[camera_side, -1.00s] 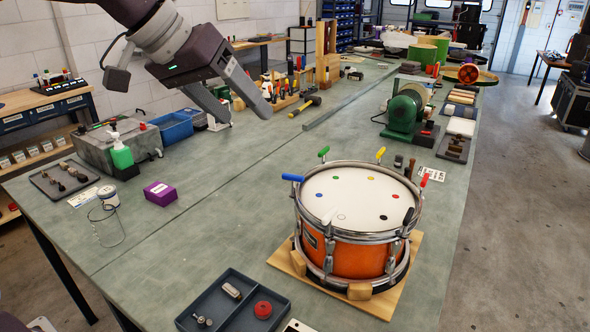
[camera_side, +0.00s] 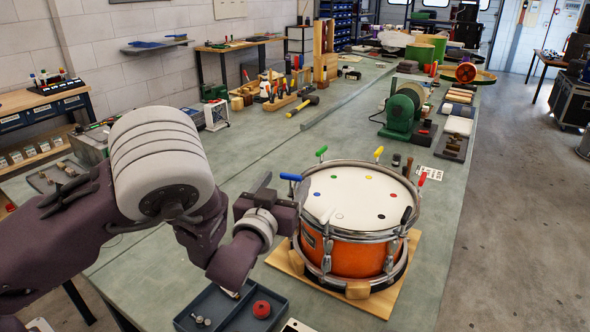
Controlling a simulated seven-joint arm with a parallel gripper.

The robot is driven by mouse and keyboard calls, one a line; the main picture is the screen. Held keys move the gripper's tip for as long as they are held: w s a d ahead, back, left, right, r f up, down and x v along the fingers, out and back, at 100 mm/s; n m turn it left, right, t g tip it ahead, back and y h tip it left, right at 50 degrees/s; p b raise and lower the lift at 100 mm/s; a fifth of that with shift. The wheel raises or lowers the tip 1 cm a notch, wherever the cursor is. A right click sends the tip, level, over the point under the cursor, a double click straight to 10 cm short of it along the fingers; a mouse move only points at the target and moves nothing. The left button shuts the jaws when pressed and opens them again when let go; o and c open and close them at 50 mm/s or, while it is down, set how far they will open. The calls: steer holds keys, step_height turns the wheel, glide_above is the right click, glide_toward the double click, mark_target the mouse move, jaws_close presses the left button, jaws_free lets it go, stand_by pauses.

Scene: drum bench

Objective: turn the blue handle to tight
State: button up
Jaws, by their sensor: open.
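The blue handle (camera_side: 291,177) sticks out to the left from the left rim of the orange drum (camera_side: 355,258). It lies nearly level. My gripper (camera_side: 272,184) is left of the drum, close to the blue handle in the picture. One finger shows as a dark upright shape; the other is hard to make out. The jaws are open and nothing shows between them. I cannot tell how far in depth the fingers are from the handle. Green (camera_side: 321,151), yellow (camera_side: 378,151), red (camera_side: 422,179) and black (camera_side: 406,215) handles stand around the rim.
The drum rests on a wooden board (camera_side: 405,285) with blocks. A dark tray (camera_side: 240,315) with a red round piece (camera_side: 261,309) lies in front, below my arm. A green machine (camera_side: 402,115) stands behind the drum. The bench middle behind my gripper (camera_side: 260,145) is clear.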

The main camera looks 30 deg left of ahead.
mark_target(292, 174)
steer(key=shift+w+a+f, duration=0.15)
steer(key=shift+w+f, duration=0.1)
steer(key=shift+w, duration=0.1)
steer(key=x, duration=0.6)
steer(key=shift+w, duration=0.2)
steer(key=c, duration=1.4)
steer(key=shift+o, duration=0.2)
steer(key=shift+h, duration=0.3)
